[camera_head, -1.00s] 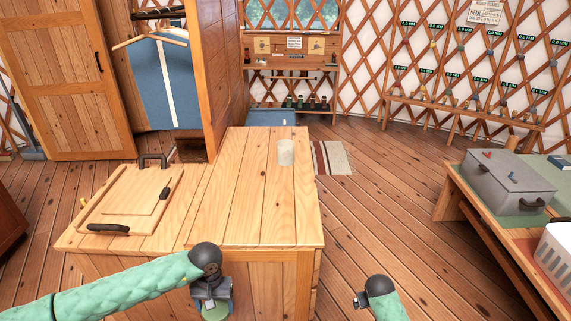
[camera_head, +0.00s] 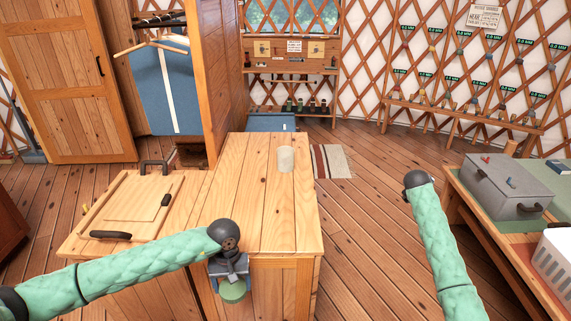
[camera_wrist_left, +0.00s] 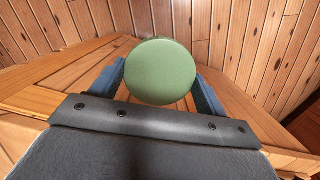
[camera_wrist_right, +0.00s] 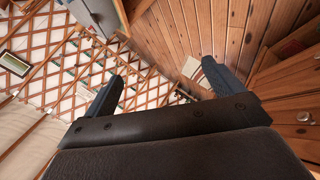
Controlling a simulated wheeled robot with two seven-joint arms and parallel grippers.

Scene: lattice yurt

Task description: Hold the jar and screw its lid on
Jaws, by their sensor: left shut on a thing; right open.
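The jar (camera_head: 285,160), a pale, cloudy cylinder, stands upright near the far right part of the wooden counter. My left gripper (camera_head: 230,277) is shut on the round green lid (camera_head: 232,292), in front of the counter's near edge and well short of the jar. The left wrist view shows the lid (camera_wrist_left: 161,72) face-on between the two blue-grey fingers. My right gripper (camera_wrist_right: 164,88) is open and empty in the right wrist view. In the head view its fingers are hidden behind my dark wrist, right of the counter and apart from the jar.
A wooden board (camera_head: 126,208) with dark handles lies on the counter's left part. At right, a table holds a grey lidded box (camera_head: 505,187) and a white basket (camera_head: 558,257). The counter (camera_head: 262,220) is bare around the jar. A striped rug (camera_head: 331,161) lies beyond it.

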